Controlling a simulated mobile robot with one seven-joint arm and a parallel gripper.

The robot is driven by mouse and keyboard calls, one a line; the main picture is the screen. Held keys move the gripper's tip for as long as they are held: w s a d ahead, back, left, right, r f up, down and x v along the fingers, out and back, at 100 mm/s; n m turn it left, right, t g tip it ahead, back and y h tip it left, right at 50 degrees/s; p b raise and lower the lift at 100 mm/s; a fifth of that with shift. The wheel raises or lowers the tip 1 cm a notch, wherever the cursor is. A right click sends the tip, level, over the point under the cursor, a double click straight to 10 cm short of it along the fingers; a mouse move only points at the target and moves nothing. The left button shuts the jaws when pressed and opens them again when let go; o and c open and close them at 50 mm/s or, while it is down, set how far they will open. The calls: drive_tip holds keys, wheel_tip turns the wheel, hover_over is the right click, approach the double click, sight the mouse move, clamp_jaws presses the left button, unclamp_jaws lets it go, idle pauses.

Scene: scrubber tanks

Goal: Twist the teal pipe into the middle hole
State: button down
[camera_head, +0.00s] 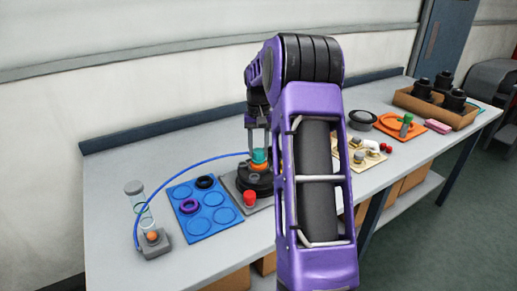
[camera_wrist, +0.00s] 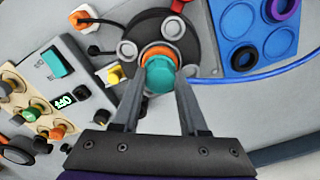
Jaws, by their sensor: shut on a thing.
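The teal pipe (camera_wrist: 160,75) is between the two fingers of my gripper (camera_wrist: 160,80) in the wrist view, and the fingers are shut on it. It also shows in the head view (camera_head: 259,156), below my gripper (camera_head: 258,146). An orange ring (camera_wrist: 163,50) lies directly around or under the pipe on a black round tank top (camera_wrist: 150,27). Grey round ports (camera_wrist: 127,49) sit to either side of the ring. The middle hole is hidden by the pipe, and I cannot tell how deep the pipe sits.
A blue tray (camera_head: 213,218) with round recesses holds a purple ring and a black ring. A thin blue hose (camera_head: 190,163) arches from the tank to a small stand at left. A red knob (camera_head: 249,198) stands before the tank.

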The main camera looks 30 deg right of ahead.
drive_tip(key=shift+f, duration=0.1)
idle(0.3)
unclamp_jaws()
idle(0.4)
drive_tip(key=shift+r+p, duration=1.2)
drive_tip(key=shift+r, duration=2.3)
